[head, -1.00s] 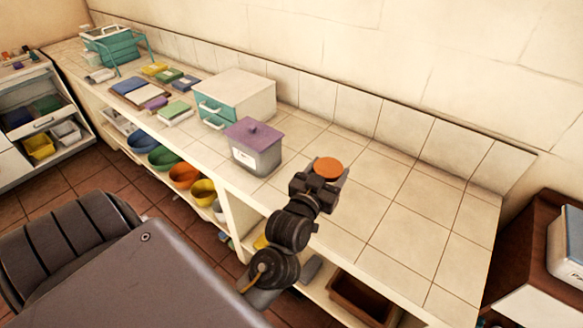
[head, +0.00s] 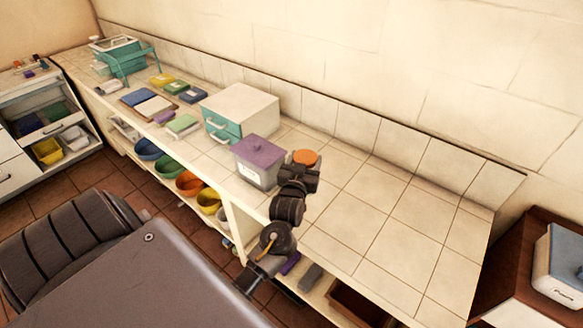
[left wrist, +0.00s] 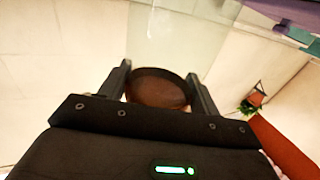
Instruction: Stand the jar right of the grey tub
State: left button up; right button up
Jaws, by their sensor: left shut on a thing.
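The grey tub (head: 254,175) has a purple lid and a white label and stands on the tiled counter. The jar (head: 305,157) shows in the head view as a round orange top, just right of the tub; my gripper hides its lower part. My left gripper (head: 304,168) is shut on the jar. In the left wrist view the jar (left wrist: 158,88) is a dark brown round shape between the two fingers. I cannot tell whether its base touches the counter. My right gripper is in neither view.
A white box with teal drawers (head: 240,110) stands behind and left of the tub. Several books and a teal rack (head: 128,60) are further left. The counter (head: 385,215) right of my gripper is clear. A tiled backsplash (head: 400,143) runs along the wall.

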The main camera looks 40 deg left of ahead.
pick_arm(q)
jog(key=w+a+f+b, duration=0.3)
jog(key=a+f+b, duration=0.3)
jog(key=a+b, duration=0.1)
jog(key=shift+f+b, duration=0.35)
jog(key=f+b, duration=0.2)
jog(key=b, duration=0.1)
jog(key=f+b, duration=0.1)
jog(key=f, duration=0.1)
jog(key=shift+a+b, duration=0.3)
jog(key=shift+a, duration=0.05)
jog(key=shift+r, duration=0.1)
jog(key=shift+f, duration=0.25)
jog(key=o, duration=1.4)
